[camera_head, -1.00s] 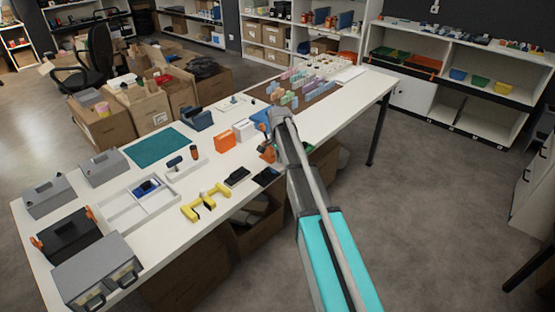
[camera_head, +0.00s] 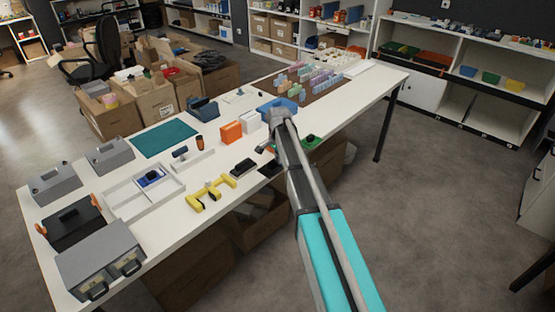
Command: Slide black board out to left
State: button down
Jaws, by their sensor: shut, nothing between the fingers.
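A flat black board (camera_head: 270,168) lies at the near edge of the white table, just below my gripper in the picture. A smaller black block with a grey top (camera_head: 243,166) lies to its left, close by. My gripper (camera_head: 264,148) is at the end of my arm, small and dark, above and behind the board. Its fingers look shut with nothing in them. I cannot tell whether it touches the board.
Yellow clamps (camera_head: 211,193) lie left of the black block. An orange box (camera_head: 231,132) and a white box (camera_head: 250,122) stand behind. A green item (camera_head: 311,141) is at the edge to the right. The white table (camera_head: 222,158) has free room between the clamps and boxes.

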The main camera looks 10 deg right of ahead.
jog(key=shift+s+a, duration=0.8)
jog(key=shift+a, duration=0.3)
jog(key=shift+w, duration=0.1)
jog(key=shift+w+d, duration=0.5)
jog(key=shift+d, duration=0.15)
jog(key=shift+w+d, duration=0.65)
jog(key=shift+d, duration=0.3)
notch_tip(320, 180, up, 2)
jog(key=shift+s+r+p, duration=0.1)
jog(key=shift+r+p, duration=0.15)
jog(key=shift+p, duration=0.95)
notch_tip(320, 180, up, 8)
jog(key=p, duration=0.7)
jog(key=shift+f+p, duration=0.25)
jog(key=shift+p, duration=0.05)
